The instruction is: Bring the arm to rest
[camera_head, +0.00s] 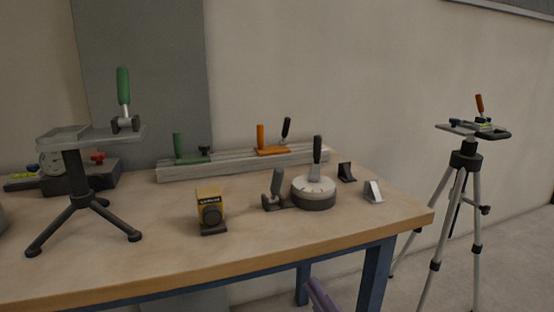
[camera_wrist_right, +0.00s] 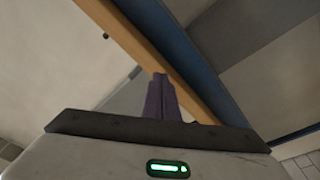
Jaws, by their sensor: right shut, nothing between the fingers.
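My right gripper (camera_head: 315,288) shows only as purple fingers at the bottom edge of the head view. It is in front of the table's front edge and below the tabletop. In the right wrist view the two purple fingers (camera_wrist_right: 160,82) are together, with nothing between them. The rest of the right arm is out of the head view. My left gripper is in neither view.
The wooden table (camera_head: 130,262) has blue legs. It carries a small tripod stand (camera_head: 72,190), a yellow-black device (camera_head: 210,208), a round dial (camera_head: 314,190) and a rail (camera_head: 240,167) with clamps. A tall tripod (camera_head: 459,190) stands at right.

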